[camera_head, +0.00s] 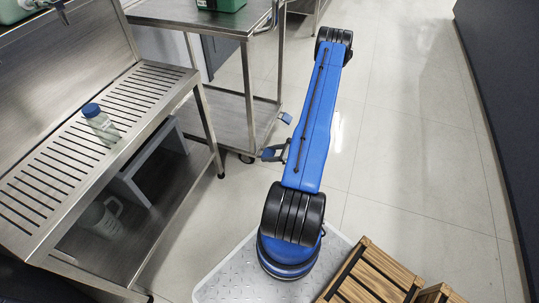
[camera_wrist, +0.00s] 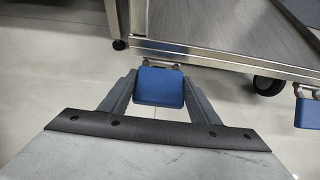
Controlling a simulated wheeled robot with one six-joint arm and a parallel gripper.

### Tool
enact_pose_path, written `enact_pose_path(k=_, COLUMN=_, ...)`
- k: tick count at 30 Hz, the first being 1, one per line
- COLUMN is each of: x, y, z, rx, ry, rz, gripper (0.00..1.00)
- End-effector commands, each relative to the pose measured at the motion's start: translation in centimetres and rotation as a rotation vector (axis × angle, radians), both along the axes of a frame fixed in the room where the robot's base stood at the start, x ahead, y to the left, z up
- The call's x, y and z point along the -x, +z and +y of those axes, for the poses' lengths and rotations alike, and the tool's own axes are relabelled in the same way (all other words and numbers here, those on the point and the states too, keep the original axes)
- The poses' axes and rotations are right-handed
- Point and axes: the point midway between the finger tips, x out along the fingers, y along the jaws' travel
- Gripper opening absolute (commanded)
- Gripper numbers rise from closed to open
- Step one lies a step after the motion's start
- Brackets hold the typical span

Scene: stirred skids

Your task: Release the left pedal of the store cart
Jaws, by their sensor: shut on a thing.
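The store cart (camera_head: 230,112) is a steel trolley with a lower shelf, at the upper middle of the head view. Its lower edge (camera_wrist: 220,62) crosses the wrist view. The left pedal (camera_wrist: 159,86) is a blue pad jutting from that edge, between my gripper's (camera_wrist: 160,84) fingers. My gripper is shut on it. In the head view my gripper (camera_head: 274,151) is low beside the cart's near corner and largely covers this pedal. A second blue pedal (camera_wrist: 307,112) is at the right of the wrist view, apart from my gripper; it also shows in the head view (camera_head: 286,118).
A slatted steel bench (camera_head: 110,130) with a blue-capped bottle (camera_head: 101,124) stands at the left. A green container (camera_head: 220,4) is on the cart. Wooden crates (camera_head: 372,274) are at the lower right. The tiled floor (camera_head: 420,130) at the right is clear.

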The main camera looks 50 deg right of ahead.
Motion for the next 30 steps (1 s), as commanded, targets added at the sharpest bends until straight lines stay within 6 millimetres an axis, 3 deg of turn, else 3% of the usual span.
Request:
enact_pose_path(k=1, x=0.0, y=0.0, z=0.0, rx=0.0, ry=-0.001, rz=0.0, gripper=0.16)
enact_pose_path(k=2, x=0.0, y=0.0, z=0.0, rx=0.0, ry=-0.001, rz=0.0, gripper=0.61)
enact_pose_path(k=4, x=0.0, y=0.0, z=0.0, rx=0.0, ry=-0.001, rz=0.0, gripper=0.75)
enact_pose_path(k=17, x=0.6, y=0.4, z=-0.3, rx=0.0, ry=-0.002, rz=-0.001, gripper=0.75)
enact_pose_path(k=30, x=6.7, y=4.4, z=-2.9, rx=0.001, ry=-0.004, rz=0.0, gripper=0.75)
